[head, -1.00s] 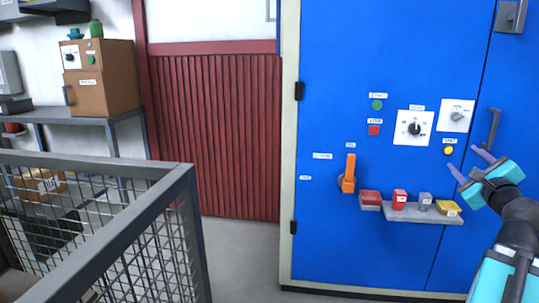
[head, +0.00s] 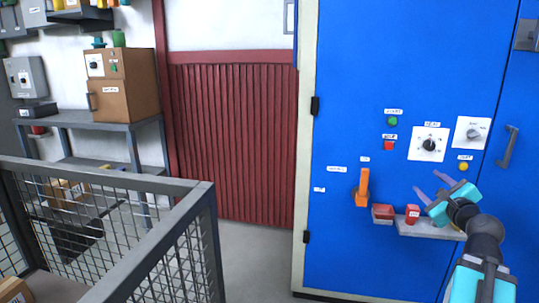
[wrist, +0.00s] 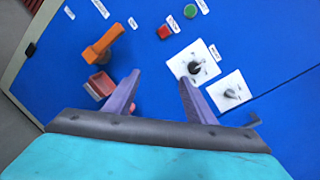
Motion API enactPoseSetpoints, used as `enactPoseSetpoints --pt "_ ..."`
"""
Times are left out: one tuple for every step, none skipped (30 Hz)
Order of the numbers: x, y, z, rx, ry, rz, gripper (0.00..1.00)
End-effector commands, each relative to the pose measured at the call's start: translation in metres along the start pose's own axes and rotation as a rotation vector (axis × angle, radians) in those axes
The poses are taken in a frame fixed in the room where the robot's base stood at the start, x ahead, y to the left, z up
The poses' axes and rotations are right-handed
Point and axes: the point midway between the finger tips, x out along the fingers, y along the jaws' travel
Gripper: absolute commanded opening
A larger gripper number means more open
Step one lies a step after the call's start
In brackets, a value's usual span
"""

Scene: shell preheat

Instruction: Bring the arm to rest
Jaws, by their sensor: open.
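My gripper (head: 432,194) has purple fingers and a teal body. It is at the right in the head view, in front of the blue cabinet (head: 360,70) and over the small shelf on its face. In the wrist view the gripper (wrist: 153,88) is open, its two fingers apart with nothing between them. The fingers point toward the cabinet face. The gripper hides part of the shelf and what stands on its right side.
The cabinet carries an orange lever (head: 362,187), a green button (head: 393,121), a red button (head: 389,145), a dial (head: 428,145) and a second dial (head: 473,134). A red block (head: 412,212) stands on the shelf (head: 425,230). A mesh cage (head: 196,240) fills the lower left.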

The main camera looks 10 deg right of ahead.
Motion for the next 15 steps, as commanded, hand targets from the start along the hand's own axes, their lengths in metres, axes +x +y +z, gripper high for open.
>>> enactPoseSetpoints --pt "0.009 0.013 0.007 0.011 -0.001 0.032 0.5" --pt "0.014 0.021 0.008 0.015 -0.001 0.048 0.5" --pt "0.02 0.034 0.009 0.021 0.0 0.071 0.5" --pt "0.024 0.042 0.01 0.024 0.001 0.087 0.5" --pt "0.028 0.052 0.011 0.027 0.003 0.104 0.5" --pt "0.033 0.064 0.012 0.03 0.005 0.127 0.5" --pt "0.037 0.074 0.013 0.032 0.007 0.144 0.5" --pt "0.04 0.084 0.013 0.034 0.009 0.162 0.5" --pt "0.044 0.096 0.014 0.035 0.012 0.185 0.5" --pt "0.047 0.106 0.015 0.037 0.014 0.203 0.5" --pt "0.05 0.116 0.015 0.037 0.017 0.221 0.5" --pt "0.053 0.13 0.016 0.036 0.021 0.246 0.5" --pt "0.055 0.14 0.017 0.035 0.023 0.264 0.5" --pt "0.057 0.15 0.017 0.035 0.027 0.283 0.5" --pt "0.059 0.164 0.018 0.033 0.03 0.309 0.5"
